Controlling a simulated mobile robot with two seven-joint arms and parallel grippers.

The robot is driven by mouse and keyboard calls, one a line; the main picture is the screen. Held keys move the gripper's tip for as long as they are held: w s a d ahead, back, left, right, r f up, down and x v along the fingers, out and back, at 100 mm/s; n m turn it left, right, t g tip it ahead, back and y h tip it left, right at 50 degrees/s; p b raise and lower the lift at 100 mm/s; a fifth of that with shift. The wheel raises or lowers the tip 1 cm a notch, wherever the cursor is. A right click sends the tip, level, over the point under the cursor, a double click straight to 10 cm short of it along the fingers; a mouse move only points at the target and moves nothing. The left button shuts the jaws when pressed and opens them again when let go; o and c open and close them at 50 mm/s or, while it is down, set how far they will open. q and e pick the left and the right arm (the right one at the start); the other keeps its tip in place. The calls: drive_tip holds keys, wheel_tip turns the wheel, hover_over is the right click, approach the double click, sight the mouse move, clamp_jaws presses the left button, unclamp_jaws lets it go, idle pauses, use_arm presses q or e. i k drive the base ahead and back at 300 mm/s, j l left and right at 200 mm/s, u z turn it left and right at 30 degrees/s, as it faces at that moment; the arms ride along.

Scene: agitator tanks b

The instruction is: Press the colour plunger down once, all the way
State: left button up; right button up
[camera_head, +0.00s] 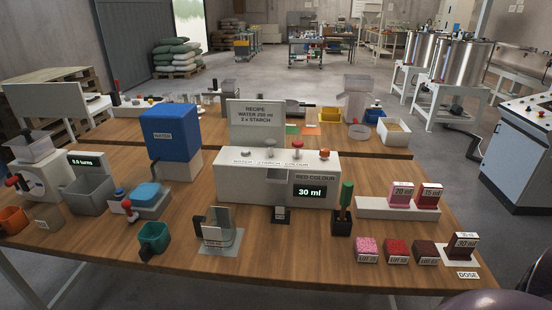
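The white dispenser box (245,180) stands in the middle of the front table. It is marked RED COLOUR, and its display (310,192) reads 30 ml. Small knobs stand in a row on its top, behind the words WATER, STARCH and COLOUR. A red-topped plunger (297,148) stands upright near the COLOUR word. Another small orange-red knob (324,155) sits at the box's right end. I cannot tell from here which knob is the colour plunger. Neither of my grippers is in view.
A recipe sign (257,120) stands behind the box. A green-handled tool (346,196) stands in a dark holder at the front right. A clear jug (219,228) is in front. Bare wood lies between these.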

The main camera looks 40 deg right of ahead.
sight(297, 144)
drive_tip(key=z, duration=1.15)
